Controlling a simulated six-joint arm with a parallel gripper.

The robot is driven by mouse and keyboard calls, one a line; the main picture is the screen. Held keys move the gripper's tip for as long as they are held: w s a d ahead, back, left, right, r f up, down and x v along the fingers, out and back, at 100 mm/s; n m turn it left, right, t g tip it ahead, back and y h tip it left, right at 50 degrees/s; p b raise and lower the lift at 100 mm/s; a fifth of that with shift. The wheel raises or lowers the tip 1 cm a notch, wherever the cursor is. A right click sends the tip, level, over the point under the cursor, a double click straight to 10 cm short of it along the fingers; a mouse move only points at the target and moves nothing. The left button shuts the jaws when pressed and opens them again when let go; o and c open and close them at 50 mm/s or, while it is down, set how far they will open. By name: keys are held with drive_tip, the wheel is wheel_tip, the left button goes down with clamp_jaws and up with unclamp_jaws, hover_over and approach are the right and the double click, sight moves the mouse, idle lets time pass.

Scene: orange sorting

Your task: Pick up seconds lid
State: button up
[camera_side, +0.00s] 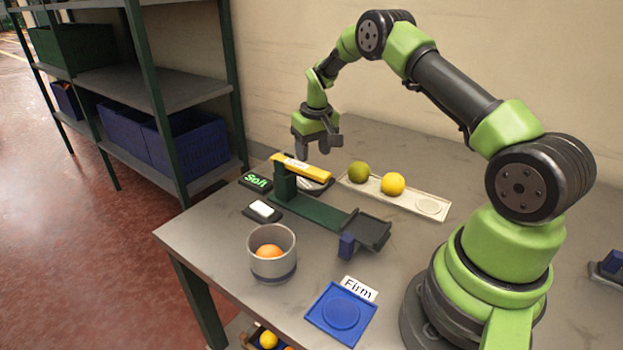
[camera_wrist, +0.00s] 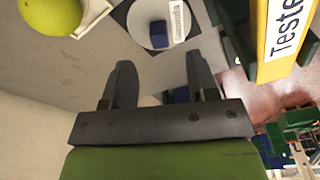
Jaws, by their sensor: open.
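The seconds lid (camera_wrist: 143,35) is a pale round disc on a dark square, with a blue knob (camera_wrist: 159,34) and a label reading "Seconds". In the side view a grey edge of it (camera_side: 318,186) shows beyond the yellow tester, which hides the rest. My gripper (camera_side: 317,149) is open and empty, pointing down above the far side of the tester. In the wrist view my gripper (camera_wrist: 161,68) has its two fingers apart, with the lid beyond the tips and the knob roughly between them. The fingers do not touch the lid.
The yellow tester (camera_side: 302,170) stands close beside the lid on a green frame (camera_side: 317,208). A pale tray (camera_side: 412,200) holds a green fruit (camera_side: 358,172) and a yellow fruit (camera_side: 393,184). A grey bin (camera_side: 284,240) holds an orange. A blue "Firm" plate (camera_side: 322,310) lies in front.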

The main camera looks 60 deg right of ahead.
sight(304, 184)
drive_tip(key=f, duration=0.5)
drive_tip(key=shift+w+d+f, duration=0.2)
drive_tip(key=shift+w+f, duration=0.1)
drive_tip(key=shift+w, duration=0.05)
clamp_jaws()
